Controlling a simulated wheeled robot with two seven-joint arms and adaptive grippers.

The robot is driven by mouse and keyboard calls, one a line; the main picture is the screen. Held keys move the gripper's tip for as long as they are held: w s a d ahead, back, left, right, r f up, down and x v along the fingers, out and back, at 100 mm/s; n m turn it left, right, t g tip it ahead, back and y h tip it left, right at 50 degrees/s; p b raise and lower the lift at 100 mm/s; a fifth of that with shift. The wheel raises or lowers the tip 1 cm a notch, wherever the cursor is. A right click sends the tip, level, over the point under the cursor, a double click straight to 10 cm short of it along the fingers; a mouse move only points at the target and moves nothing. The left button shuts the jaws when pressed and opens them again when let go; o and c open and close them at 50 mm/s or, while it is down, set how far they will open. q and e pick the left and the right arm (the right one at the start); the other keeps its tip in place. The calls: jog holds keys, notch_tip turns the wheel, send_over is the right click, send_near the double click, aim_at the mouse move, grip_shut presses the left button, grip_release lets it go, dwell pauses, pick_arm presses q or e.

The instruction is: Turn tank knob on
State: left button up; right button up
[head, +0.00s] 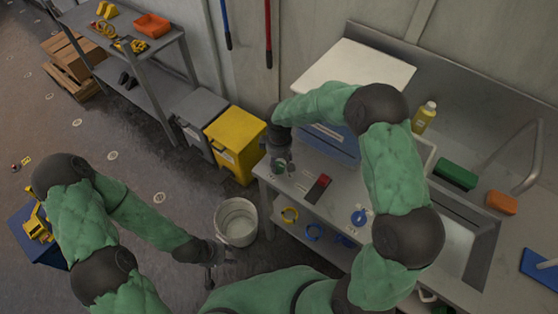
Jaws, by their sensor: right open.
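No tank knob can be told with certainty in the head view. A blue round part (358,217) shows at the counter's front and could be a knob, but it is too small to tell. My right gripper (281,165) points down over the counter's left end, open, with a small green round spot at its fingers. My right arm hides part of the counter behind it. My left gripper (210,276) hangs low beside the white bucket, apart from the counter; its fingers are too small and dark to read.
The counter (287,194) carries a black-and-red item (318,188), a yellow bottle (424,117), a green block (455,175) and an orange sponge (501,203). A white bucket (236,222) and a yellow bin (235,144) stand left of it. Open floor lies further left.

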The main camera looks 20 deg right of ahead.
aim_at(279, 163)
notch_tip(279, 163, up, 12)
dwell(0.6)
jog(key=shift+f, duration=0.1)
dwell(0.4)
